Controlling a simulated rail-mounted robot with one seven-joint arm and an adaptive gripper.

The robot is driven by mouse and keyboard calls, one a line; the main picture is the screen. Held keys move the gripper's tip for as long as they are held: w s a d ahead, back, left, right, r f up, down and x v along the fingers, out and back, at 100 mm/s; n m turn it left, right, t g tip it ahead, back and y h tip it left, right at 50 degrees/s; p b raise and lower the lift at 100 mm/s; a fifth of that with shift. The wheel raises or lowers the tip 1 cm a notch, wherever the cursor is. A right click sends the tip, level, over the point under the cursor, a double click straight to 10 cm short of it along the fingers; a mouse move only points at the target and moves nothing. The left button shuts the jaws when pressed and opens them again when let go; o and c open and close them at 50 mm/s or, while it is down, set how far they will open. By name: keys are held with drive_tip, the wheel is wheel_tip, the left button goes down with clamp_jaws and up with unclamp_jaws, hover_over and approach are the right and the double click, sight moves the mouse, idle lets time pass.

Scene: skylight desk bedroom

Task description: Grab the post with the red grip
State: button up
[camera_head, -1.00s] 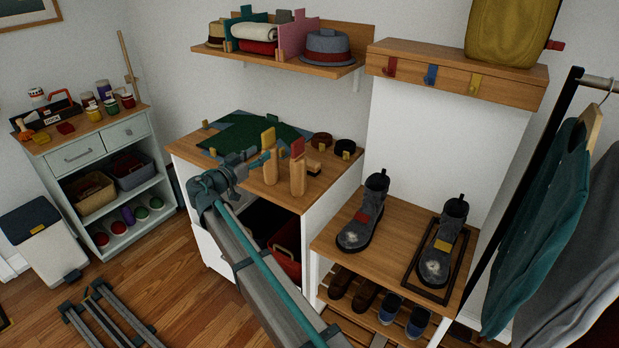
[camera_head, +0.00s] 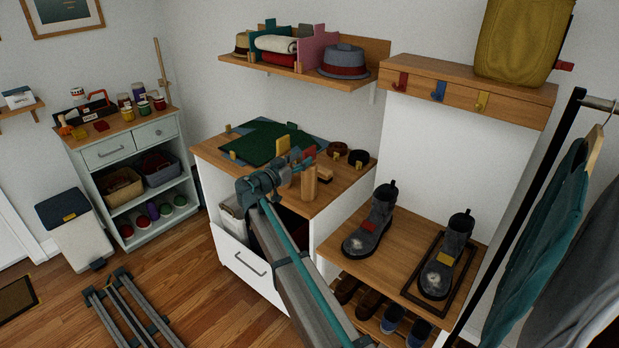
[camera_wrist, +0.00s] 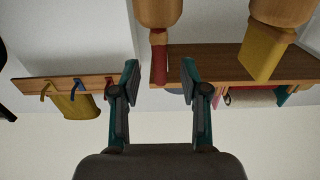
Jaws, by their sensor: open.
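The post with the red grip (camera_head: 309,182) is a pale wooden post standing on the cabinet top, with a red upper part. In the wrist view its red grip (camera_wrist: 159,62) shows between my two fingers, appearing upside down below its rounded wooden part. A second wooden post with a yellow grip (camera_head: 283,147) stands just left of it; its yellow block also shows in the wrist view (camera_wrist: 263,50), right of my fingers. My gripper (camera_wrist: 159,76) is open, its fingers apart on either side of the red grip. I cannot tell whether either finger touches it. In the head view my gripper (camera_head: 298,163) partly covers both posts.
The cabinet top (camera_head: 345,175) also holds a green mat (camera_head: 262,140) and dark rolled bands (camera_head: 338,149). A hat shelf (camera_head: 290,72) and a hook board (camera_head: 460,92) are on the wall behind. Boots stand on the bench (camera_head: 405,260) to the right.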

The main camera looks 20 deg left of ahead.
sight(309, 154)
drive_tip(key=p+x, duration=0.2)
drive_tip(key=x, duration=0.2)
drive_tip(key=shift+p, duration=0.3)
drive_tip(key=shift+w+d, duration=0.15)
drive_tip(key=shift+w, duration=0.35)
drive_tip(key=shift+f, duration=0.1)
clamp_jaws()
